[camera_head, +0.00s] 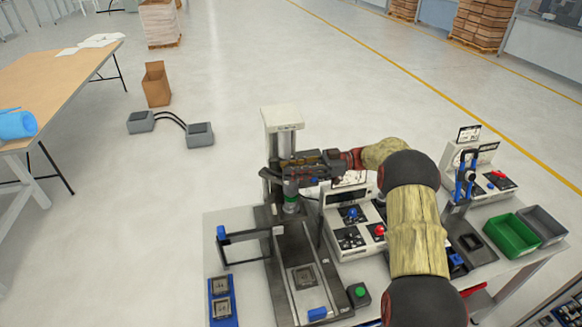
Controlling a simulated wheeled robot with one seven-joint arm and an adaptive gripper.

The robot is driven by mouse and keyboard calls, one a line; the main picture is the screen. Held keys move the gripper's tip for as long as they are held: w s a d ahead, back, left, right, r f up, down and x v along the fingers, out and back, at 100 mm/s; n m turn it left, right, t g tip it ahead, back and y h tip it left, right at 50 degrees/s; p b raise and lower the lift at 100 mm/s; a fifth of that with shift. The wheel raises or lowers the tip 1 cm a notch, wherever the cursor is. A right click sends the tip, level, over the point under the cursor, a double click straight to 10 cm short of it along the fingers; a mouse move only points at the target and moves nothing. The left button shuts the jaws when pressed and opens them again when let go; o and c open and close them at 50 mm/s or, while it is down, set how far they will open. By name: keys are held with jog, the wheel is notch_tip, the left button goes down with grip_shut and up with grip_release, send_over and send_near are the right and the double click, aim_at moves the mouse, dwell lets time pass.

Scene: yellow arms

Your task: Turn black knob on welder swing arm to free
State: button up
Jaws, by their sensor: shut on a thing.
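The welder (283,118) stands on the table as a white column with a dark swing arm (268,174) and a green-banded cylinder (291,188) below it. My arm reaches in from the right, and my gripper (281,168) is at the front of the column, level with the swing arm. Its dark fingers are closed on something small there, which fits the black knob. The knob itself is hidden by the fingers, so its angle cannot be read.
A control box (350,215) with blue and red knobs stands right of the welder, close under my arm. A blue-handled toggle clamp (465,178), a green bin (511,235) and a grey bin (543,224) are farther right. A black bracket (245,237) stands at the left.

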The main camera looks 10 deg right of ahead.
jog(key=shift+n+g, duration=0.3)
jog(key=shift+g, duration=0.2)
jog(key=o, duration=1.2)
jog(key=shift+c, duration=0.2)
jog(key=shift+d, duration=0.1)
jog(key=d, duration=1.1)
jog(key=shift+d, duration=0.4)
